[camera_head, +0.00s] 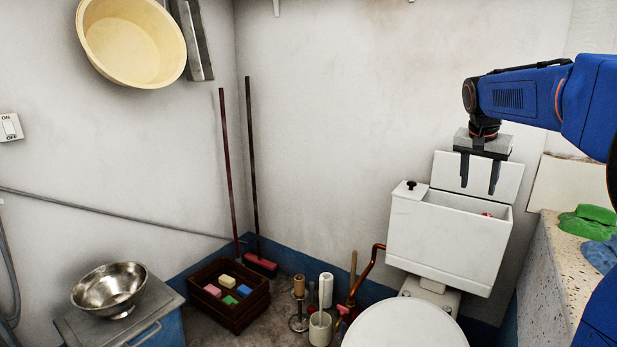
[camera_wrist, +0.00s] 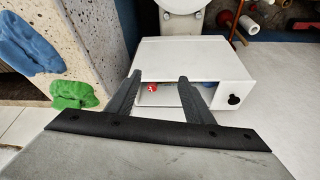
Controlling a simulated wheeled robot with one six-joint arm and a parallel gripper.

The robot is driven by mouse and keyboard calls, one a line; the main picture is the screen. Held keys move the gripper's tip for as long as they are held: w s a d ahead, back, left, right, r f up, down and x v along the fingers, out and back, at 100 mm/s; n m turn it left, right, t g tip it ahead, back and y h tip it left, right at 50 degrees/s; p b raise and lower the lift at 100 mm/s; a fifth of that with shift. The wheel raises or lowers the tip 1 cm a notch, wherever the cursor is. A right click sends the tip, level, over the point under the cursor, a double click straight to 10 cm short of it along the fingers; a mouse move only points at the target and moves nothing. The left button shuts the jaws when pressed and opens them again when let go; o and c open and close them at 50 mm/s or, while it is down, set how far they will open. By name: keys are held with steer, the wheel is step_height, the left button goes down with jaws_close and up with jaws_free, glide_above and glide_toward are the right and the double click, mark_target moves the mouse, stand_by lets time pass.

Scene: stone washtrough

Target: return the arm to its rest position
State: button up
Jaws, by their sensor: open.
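My gripper (camera_head: 479,173) hangs from the blue arm at the upper right of the head view, fingers pointing down. It is above the open white toilet cistern (camera_head: 447,240). In the wrist view my gripper (camera_wrist: 157,88) shows two dark fingers spread apart with nothing held between them. The cistern (camera_wrist: 190,58) lies beyond the fingertips there. A small red thing (camera_wrist: 152,89) shows inside the cistern, and a bit of blue shows near the right finger; both are partly hidden.
A speckled stone trough (camera_head: 562,270) with green (camera_head: 590,222) and blue cloths stands at the right. The cistern lid (camera_head: 478,178) leans on the wall behind the gripper. A wooden crate (camera_head: 236,315) with coloured blocks, a metal bowl (camera_head: 110,288) and brooms are at the left.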

steer(key=s+a+f+n+y, duration=0.1)
steer(key=s+a+f+n, duration=0.15)
steer(key=s+a, duration=0.45)
steer(key=s+a+f+n, duration=0.2)
steer(key=s+a+f, duration=0.15)
steer(key=s, duration=0.75)
steer(key=s+a+f+n+t+y, duration=0.1)
steer(key=s+a+f+n, duration=0.1)
steer(key=s+f, duration=0.4)
steer(key=s+a+f+n+y, duration=0.1)
steer(key=s+a+f, duration=0.4)
steer(key=s, duration=0.7)
steer(key=shift+s+f+n+t, duration=0.4)
steer(key=shift+f+n, duration=0.35)
steer(key=shift+f, duration=0.15)
steer(key=shift+w, duration=0.1)
jaws_close()
